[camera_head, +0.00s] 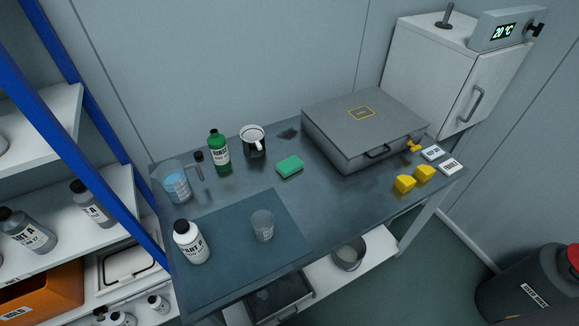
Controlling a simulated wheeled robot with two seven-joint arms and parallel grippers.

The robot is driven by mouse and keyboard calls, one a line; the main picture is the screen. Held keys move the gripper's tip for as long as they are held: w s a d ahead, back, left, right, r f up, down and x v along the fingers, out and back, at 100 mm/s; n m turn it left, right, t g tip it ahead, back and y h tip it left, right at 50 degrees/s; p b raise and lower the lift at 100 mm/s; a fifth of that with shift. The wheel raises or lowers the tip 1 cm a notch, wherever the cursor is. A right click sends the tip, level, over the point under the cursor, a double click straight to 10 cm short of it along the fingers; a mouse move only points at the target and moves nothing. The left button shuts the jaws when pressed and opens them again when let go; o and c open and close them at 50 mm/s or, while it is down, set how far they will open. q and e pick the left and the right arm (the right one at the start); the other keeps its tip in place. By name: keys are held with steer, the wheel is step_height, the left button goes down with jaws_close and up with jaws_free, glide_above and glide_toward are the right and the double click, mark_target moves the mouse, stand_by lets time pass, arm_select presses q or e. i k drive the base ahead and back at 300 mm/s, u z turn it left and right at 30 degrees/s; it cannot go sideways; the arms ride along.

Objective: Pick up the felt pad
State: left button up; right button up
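A small dark flat patch (288,134) lies near the table's back edge, behind the green pad. I cannot tell for certain which of the two is the felt pad. Nothing touches the green pad. Neither of my grippers is in view.
The mug (253,142), green bottle (219,153) and beaker (175,183) stand to the left. A white bottle (191,243) and clear cup (262,226) stand on the blue mat (225,274). The grey case (365,126) and yellow blocks (405,184) are right.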

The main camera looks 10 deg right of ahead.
mark_target(288, 166)
steer(key=u, duration=2.9)
steer(key=k, duration=0.95)
steer(key=z, duration=1.8)
